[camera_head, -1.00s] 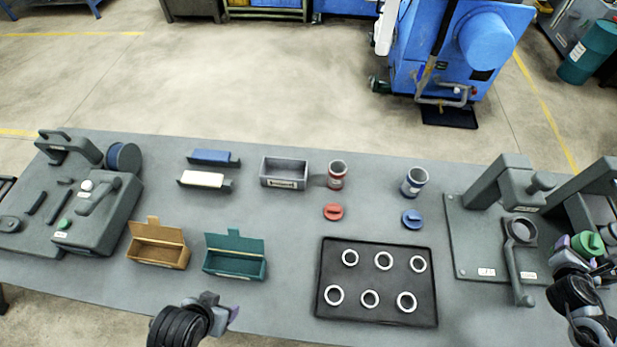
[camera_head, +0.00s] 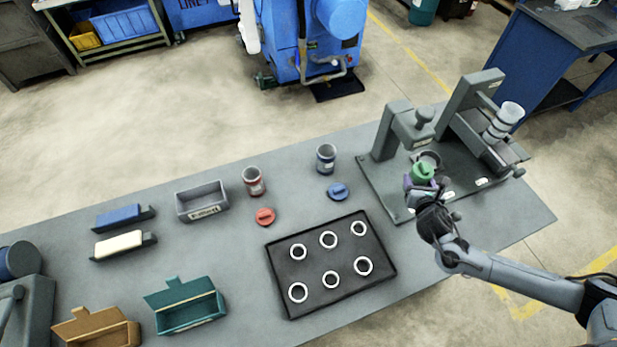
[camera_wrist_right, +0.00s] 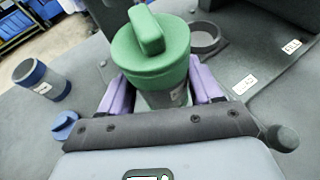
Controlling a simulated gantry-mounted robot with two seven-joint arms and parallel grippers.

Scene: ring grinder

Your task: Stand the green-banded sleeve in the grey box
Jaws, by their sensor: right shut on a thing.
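The green-banded sleeve is a grey cylinder with a green top and a raised green grip (camera_head: 423,172); it fills the middle of the right wrist view (camera_wrist_right: 152,55). My right gripper (camera_head: 422,184) is shut on it, with purple fingers on either side of its body in the wrist view (camera_wrist_right: 160,97). The sleeve is at the stand, just in front of the grey ring holder; its lower end is hidden. The grey box (camera_head: 205,213), open-topped with a label, sits far to the left on the bench and looks empty. My left gripper is out of view.
The stand's baseplate (camera_head: 390,203) and uprights are close to my right gripper. Between it and the box are a blue-banded can (camera_head: 326,159), blue lid (camera_head: 338,191), red-banded can (camera_head: 254,182) and red lid (camera_head: 265,216). A black tray (camera_head: 335,306) holds several rings.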

